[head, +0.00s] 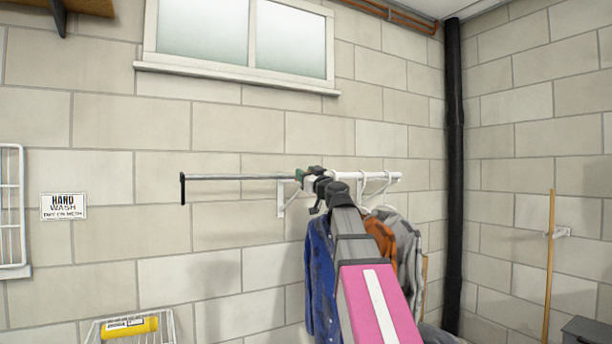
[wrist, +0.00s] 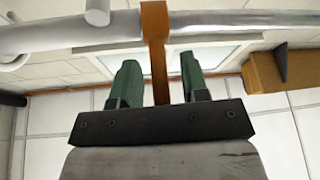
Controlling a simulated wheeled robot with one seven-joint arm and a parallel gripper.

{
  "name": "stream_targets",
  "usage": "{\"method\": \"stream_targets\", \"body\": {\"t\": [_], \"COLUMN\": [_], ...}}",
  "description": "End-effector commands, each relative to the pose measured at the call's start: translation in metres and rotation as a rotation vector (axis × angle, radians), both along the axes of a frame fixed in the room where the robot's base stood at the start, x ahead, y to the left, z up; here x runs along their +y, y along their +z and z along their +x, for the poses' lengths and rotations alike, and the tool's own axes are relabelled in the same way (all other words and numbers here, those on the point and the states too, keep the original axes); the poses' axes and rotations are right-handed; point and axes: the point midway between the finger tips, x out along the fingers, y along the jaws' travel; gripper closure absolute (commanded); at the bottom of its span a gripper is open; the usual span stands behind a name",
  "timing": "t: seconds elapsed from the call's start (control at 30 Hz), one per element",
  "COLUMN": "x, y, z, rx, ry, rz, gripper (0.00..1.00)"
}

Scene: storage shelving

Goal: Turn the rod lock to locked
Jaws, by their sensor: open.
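A clothes rod runs along the wall, with a thin metal section (head: 235,177) at left and a thicker white section (head: 350,177) at right. In the wrist view the rod crosses the top, its white section (wrist: 50,37) at left and metal section (wrist: 230,24) at right. The orange-brown rod lock (wrist: 155,45) sits around the rod near this junction, its lever pointing down the picture. My gripper (wrist: 162,85) is open, its green fingers on either side of the lever with visible gaps. In the head view my gripper (head: 310,175) is at the rod and hides the lock.
Clothes hang close below and behind my arm, including a blue garment (head: 320,275) and a grey one (head: 405,245). A white bracket (head: 283,198) holds the rod on the wall. A wire basket (head: 150,338) with a yellow bottle (head: 130,327) stands lower left.

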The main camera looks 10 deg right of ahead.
Motion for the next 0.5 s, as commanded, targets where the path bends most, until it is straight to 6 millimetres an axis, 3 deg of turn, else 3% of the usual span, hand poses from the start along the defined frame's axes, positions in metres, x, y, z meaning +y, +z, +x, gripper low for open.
{"method": "stream_targets", "body": {"t": [0.23,0.37,0.5], "x": [0.0004,0.0004,0.0004], "y": [0.0001,0.0001,0.0001], "z": [0.0006,0.0005,0.0005], "rx": [0.000,0.000,0.000], "ry": [0.000,0.000,0.000], "rz": [0.000,0.000,0.000], "gripper": [0.59,1.00,1.00]}}
